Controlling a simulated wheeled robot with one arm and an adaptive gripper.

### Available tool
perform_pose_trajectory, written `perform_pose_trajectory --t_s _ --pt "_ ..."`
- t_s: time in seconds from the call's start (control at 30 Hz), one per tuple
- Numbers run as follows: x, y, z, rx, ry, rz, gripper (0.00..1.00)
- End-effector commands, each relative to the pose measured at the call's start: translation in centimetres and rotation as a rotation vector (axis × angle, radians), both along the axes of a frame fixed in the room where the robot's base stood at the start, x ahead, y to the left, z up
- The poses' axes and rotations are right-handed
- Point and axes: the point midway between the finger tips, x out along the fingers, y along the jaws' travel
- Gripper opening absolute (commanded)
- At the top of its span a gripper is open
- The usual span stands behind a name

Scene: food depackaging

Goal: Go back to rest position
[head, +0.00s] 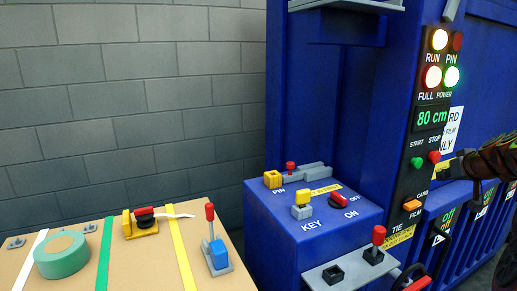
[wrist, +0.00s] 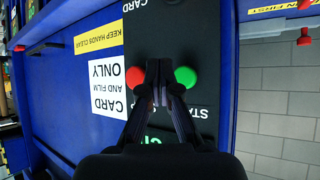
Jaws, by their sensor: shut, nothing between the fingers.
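My gripper (wrist: 158,72) is shut and empty in the wrist view. Its fingertips are in front of the black control panel (wrist: 205,40), between the red button (wrist: 134,77) and the green button (wrist: 185,77). I cannot tell whether they touch the panel. In the head view my gripper (head: 448,168) reaches in from the right edge, close to the red STOP button (head: 434,157). The green START button (head: 416,163) is just left of it. The rest position itself is not marked in either view.
A blue ledge (head: 300,240) carries KEY, PIN and ON/OFF controls. A tan table (head: 130,275) with green tape (head: 62,255) stands left.

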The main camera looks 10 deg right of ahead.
Motion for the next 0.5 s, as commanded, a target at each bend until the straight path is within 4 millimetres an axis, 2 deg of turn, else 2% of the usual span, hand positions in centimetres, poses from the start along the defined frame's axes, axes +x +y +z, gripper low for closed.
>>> perform_pose_trajectory --t_s 0.07,0.17,0.27,0.3,0.37,0.5 --pt "0.4 2.5 -0.4 0.021 0.019 0.027 0.0" --pt "0.7 7.2 -1.5 0.067 0.07 0.075 0.0" --pt "0.3 13.3 -3.0 0.122 0.141 0.131 0.0" --pt "-0.1 15.6 -3.7 0.142 0.173 0.152 0.0" --pt "-0.9 19.1 -4.6 0.168 0.22 0.179 0.0" --pt "-4.1 26.8 -7.1 0.224 0.352 0.237 0.0"
